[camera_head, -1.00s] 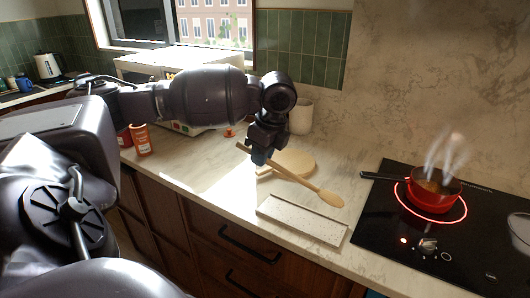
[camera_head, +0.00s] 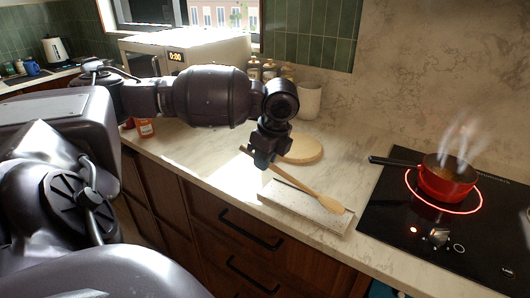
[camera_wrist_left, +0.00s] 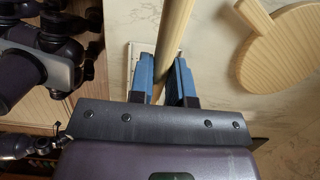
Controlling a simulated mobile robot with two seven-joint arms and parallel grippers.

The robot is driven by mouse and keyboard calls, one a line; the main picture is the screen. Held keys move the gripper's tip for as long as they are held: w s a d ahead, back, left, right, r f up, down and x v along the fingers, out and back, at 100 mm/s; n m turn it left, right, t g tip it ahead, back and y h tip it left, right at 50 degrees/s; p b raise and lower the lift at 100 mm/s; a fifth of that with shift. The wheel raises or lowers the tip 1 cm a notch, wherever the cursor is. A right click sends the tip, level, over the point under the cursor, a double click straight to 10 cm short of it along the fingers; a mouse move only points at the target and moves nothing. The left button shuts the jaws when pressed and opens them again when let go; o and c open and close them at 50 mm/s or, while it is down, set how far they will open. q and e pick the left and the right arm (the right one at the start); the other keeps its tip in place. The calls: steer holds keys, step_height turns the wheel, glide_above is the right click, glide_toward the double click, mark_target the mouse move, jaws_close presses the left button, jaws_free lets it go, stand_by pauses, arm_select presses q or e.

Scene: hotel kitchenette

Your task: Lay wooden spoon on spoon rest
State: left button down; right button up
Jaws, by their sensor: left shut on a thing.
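The wooden spoon (camera_head: 313,194) is held by its handle in my left gripper (camera_head: 263,160), which is shut on it. The spoon slants down to the right, with its bowl over the right part of the spoon rest (camera_head: 294,212), a pale speckled rectangular tray on the counter. I cannot tell whether the bowl touches the tray. In the left wrist view the spoon handle (camera_wrist_left: 172,35) runs between the blue fingertips (camera_wrist_left: 162,78), with part of a pale tray edge behind it. My right gripper is not in view.
A round wooden board (camera_head: 302,149) lies behind the spoon rest. A red pot (camera_head: 447,184) steams on a glowing ring of the black cooktop (camera_head: 405,232) at right. A white cup (camera_head: 309,101) and a microwave (camera_head: 205,50) stand at the back. The counter's front edge runs close before the tray.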

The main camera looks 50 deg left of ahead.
arm_select(q)
steer(key=c, duration=1)
jaws_free()
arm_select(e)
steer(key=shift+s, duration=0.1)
arm_select(q)
steer(key=shift+d+r, duration=0.1)
steer(key=shift+r, duration=0.45)
steer(key=p+v, duration=0.2)
steer(key=v, duration=0.7)
steer(key=shift+r, duration=0.35)
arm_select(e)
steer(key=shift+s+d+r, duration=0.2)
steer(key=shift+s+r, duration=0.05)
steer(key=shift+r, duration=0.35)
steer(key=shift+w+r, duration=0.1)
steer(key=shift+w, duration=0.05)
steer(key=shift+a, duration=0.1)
